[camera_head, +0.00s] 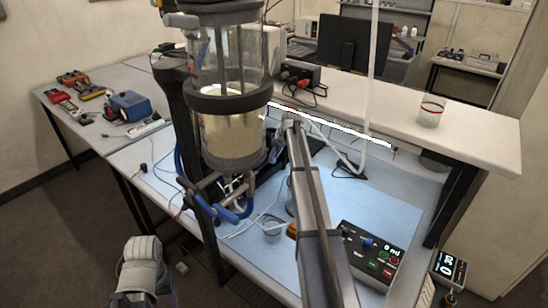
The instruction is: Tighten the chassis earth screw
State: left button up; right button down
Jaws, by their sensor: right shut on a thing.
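My right arm reaches up from the bottom middle. Its gripper (281,139) is at the right side of the tall clear cylinder (229,137), close beside it in the picture. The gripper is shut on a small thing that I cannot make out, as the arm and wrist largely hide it. The cylinder has dark grey bands and pale, cloudy contents, and stands upright in a dark frame (188,150). I cannot make out the chassis earth screw. Part of my left arm shows at the bottom left, but its gripper is not in view.
A control box (368,254) with a display and coloured buttons sits on the blue mat (405,205), near a small glass beaker (272,228). Blue hoses and thin cables run below the cylinder. A red-ringed beaker (431,112) stands on the raised shelf (475,133). Tools (75,85) lie at far left.

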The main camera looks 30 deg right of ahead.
jog(key=shift+a+m+h, duration=0.1)
jog(key=shift+m+h, duration=0.2)
jog(key=shift+m, duration=0.5)
jog(key=c, duration=0.6)
grip_release()
jog(key=shift+r, duration=0.1)
jog(key=p+v, duration=0.7)
jog(key=shift+s+r, duration=0.25)
